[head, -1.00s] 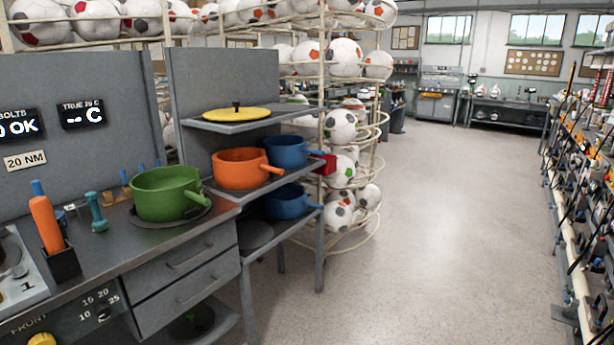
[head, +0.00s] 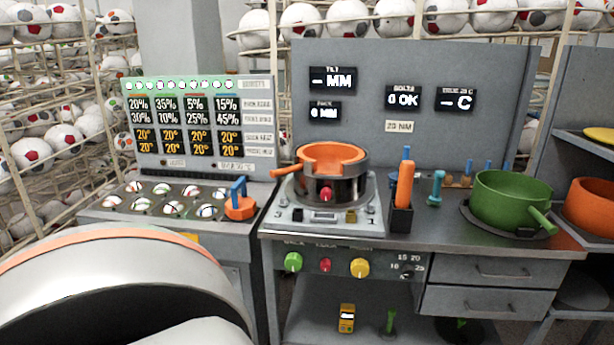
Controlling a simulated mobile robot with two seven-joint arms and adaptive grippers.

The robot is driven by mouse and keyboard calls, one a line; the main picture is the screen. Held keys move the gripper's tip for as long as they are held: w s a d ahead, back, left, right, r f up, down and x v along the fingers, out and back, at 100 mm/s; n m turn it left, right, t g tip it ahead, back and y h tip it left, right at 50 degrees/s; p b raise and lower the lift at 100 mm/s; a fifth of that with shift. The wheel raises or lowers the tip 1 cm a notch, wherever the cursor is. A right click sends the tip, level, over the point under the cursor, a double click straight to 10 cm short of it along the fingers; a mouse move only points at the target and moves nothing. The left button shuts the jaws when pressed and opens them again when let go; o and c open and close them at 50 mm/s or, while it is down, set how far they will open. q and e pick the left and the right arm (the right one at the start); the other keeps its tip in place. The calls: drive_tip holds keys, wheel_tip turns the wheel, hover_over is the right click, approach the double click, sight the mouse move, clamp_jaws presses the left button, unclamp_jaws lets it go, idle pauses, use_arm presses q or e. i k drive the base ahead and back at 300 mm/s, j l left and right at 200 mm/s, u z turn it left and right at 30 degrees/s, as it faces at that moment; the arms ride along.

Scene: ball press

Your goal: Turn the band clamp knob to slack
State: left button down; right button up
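An orange pan-like mould (head: 333,155) sits in a dark ring-shaped holder (head: 349,188) on the grey press station in the middle of the head view. Its handle points left. A small red knob (head: 326,193) is on the front of the dark ring; it looks like the band clamp's knob, but its setting is too small to tell. Green (head: 293,262), red (head: 325,265) and yellow (head: 360,267) knobs line the panel below, with a small black dial (head: 407,270) marked with numbers to their right. Neither gripper shows.
A green pot (head: 511,199) stands on the bench to the right, with an orange-handled tool (head: 405,186) in a black holder (head: 402,219) nearer. A tray of balls (head: 172,205) and an orange block with a blue handle (head: 239,202) are left. A large white rounded shape fills the lower left.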

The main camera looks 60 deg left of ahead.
sight(325, 194)
drive_tip(key=u, duration=1.65)
